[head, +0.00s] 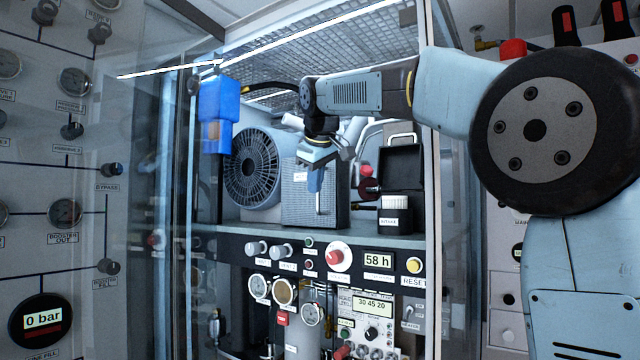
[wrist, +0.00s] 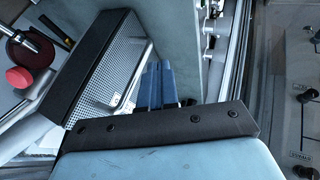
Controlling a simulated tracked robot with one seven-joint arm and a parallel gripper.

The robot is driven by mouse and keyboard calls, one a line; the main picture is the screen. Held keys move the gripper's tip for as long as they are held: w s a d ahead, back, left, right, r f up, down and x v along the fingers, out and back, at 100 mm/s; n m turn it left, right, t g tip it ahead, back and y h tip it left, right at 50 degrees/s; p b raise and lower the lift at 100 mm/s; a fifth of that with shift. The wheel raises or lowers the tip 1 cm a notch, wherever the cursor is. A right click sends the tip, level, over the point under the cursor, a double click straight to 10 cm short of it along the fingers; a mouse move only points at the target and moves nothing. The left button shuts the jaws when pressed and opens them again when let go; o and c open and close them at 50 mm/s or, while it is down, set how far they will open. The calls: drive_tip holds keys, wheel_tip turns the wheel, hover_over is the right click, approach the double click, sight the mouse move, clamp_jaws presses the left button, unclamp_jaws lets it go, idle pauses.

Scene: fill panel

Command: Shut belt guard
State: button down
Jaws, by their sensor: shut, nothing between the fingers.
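The belt guard (head: 300,207) is a grey perforated panel with a dark side face, standing on the shelf to the right of a round fan grille. A small white label is on its front. In the wrist view the guard (wrist: 122,62) shows its perforated face and black edge at upper left. My gripper (head: 316,188) reaches down in front of the guard's upper part, its blue fingers together and empty. In the wrist view the fingers (wrist: 158,86) are just right of the perforated face; I cannot tell whether they touch it. How far the guard stands open is unclear.
A fan housing (head: 258,168) stands left of the guard, and an open black case (head: 401,170) right of it. A red knob (wrist: 18,77) and dark red disc show behind the guard. A control panel (head: 338,257) lies below. Transparent panes and cabinet posts flank the opening.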

drive_tip(key=v, duration=1)
drive_tip(key=shift+s, duration=0.4)
drive_tip(key=shift+s, duration=0.1)
